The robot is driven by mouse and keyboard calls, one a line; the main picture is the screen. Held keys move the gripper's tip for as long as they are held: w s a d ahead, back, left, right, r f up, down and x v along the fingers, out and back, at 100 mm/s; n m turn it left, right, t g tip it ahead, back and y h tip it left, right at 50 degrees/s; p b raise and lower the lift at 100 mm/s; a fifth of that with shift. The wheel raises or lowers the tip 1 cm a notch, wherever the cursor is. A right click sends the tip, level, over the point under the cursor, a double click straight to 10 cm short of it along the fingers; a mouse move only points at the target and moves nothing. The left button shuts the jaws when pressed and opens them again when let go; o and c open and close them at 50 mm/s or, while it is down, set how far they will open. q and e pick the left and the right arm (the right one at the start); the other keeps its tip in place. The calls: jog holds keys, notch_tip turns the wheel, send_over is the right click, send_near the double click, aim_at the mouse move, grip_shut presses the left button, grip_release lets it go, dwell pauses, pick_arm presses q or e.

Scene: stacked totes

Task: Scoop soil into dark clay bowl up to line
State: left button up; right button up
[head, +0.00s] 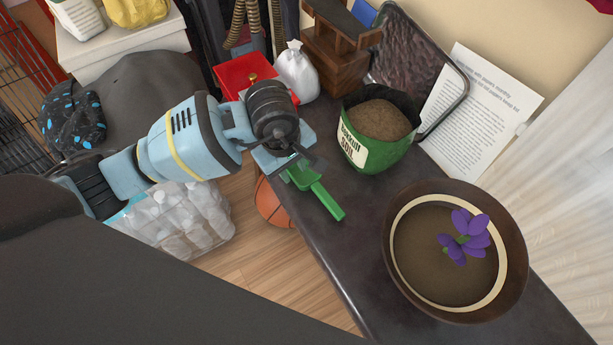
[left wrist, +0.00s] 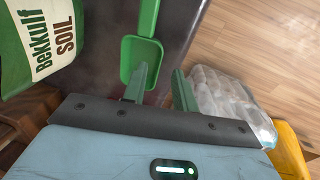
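The dark brown bowl (head: 515,235) stands on the dark tabletop at the right. A cream line (head: 401,270) rings its inside, with brown soil (head: 430,270) within the ring and a purple flower (head: 466,238) in it. The green soil bag (head: 362,150) stands open with soil showing; part of it shows in the left wrist view (left wrist: 45,45). A green scoop (head: 327,202) lies near the table's front edge, its pan near my left gripper (head: 290,160). In the left wrist view, the gripper's fingers (left wrist: 160,90) are apart, with the scoop's pan (left wrist: 141,58) just beyond them. My right gripper is not in view.
Behind the bag are a wooden object (head: 338,50), a dark framed panel (head: 420,55) and a printed sheet (head: 480,110). A white sack (head: 297,72) and red box (head: 240,75) stand behind the gripper. The tabletop (head: 355,235) between scoop and bowl is clear.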

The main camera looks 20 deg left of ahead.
aim_at(295, 180)
pick_arm(q)
jog(key=f, duration=0.1)
jog(key=f+b, duration=0.1)
jog(key=f, duration=0.3)
jog(key=shift+w+b, duration=0.35)
jog(key=shift+b, duration=0.05)
jog(key=shift+f, duration=0.1)
grip_shut()
